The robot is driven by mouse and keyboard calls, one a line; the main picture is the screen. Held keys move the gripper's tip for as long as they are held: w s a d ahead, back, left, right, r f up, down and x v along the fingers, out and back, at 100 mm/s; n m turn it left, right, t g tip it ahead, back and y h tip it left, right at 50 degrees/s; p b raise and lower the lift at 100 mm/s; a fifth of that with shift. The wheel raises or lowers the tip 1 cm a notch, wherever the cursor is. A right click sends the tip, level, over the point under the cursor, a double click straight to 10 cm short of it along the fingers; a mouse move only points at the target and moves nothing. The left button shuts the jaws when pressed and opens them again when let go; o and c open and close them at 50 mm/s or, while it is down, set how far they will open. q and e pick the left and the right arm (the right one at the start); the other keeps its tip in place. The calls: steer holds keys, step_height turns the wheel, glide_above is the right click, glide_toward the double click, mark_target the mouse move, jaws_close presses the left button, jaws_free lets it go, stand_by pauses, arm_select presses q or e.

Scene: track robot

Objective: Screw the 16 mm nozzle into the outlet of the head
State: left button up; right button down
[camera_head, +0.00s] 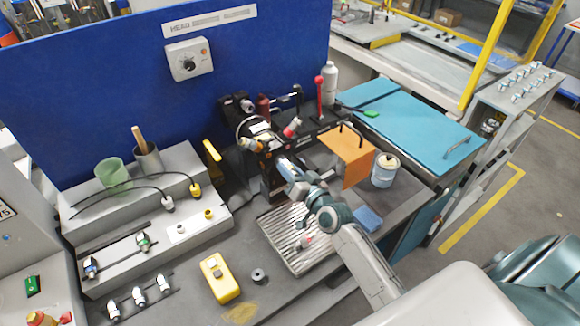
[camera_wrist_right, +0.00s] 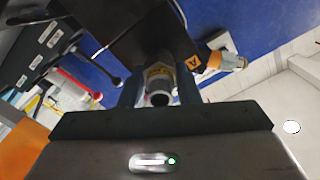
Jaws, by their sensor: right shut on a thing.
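The head is a dark block (camera_head: 268,172) on the bench fixture in front of the blue panel; its dark underside also shows in the right wrist view (camera_wrist_right: 150,38). My right gripper (camera_head: 283,166) reaches up to it from the front right. In the right wrist view, the gripper's fingers (camera_wrist_right: 159,90) are shut on the nozzle (camera_wrist_right: 159,84), a grey metal cylinder with a yellow label and an open round end facing the camera. The nozzle's far end is at the dark block; I cannot tell how far it sits in the outlet. My left gripper is not in view.
An orange panel (camera_head: 347,155) stands right of the gripper, with a lidded can (camera_head: 384,171) and a blue sponge (camera_head: 368,218) nearby. A ribbed tray (camera_head: 285,238) lies below the arm. A grey stepped rack (camera_head: 205,236) with several fittings and a yellow device (camera_head: 219,281) are left.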

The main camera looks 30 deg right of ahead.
steer(key=m+p, duration=0.1)
steer(key=m, duration=0.2)
steer(key=shift+r+m, duration=0.15)
steer(key=shift+m, duration=1.35)
steer(key=shift+m, duration=0.5)
steer(key=m, duration=1.1)
steer(key=c, duration=0.9)
jaws_free()
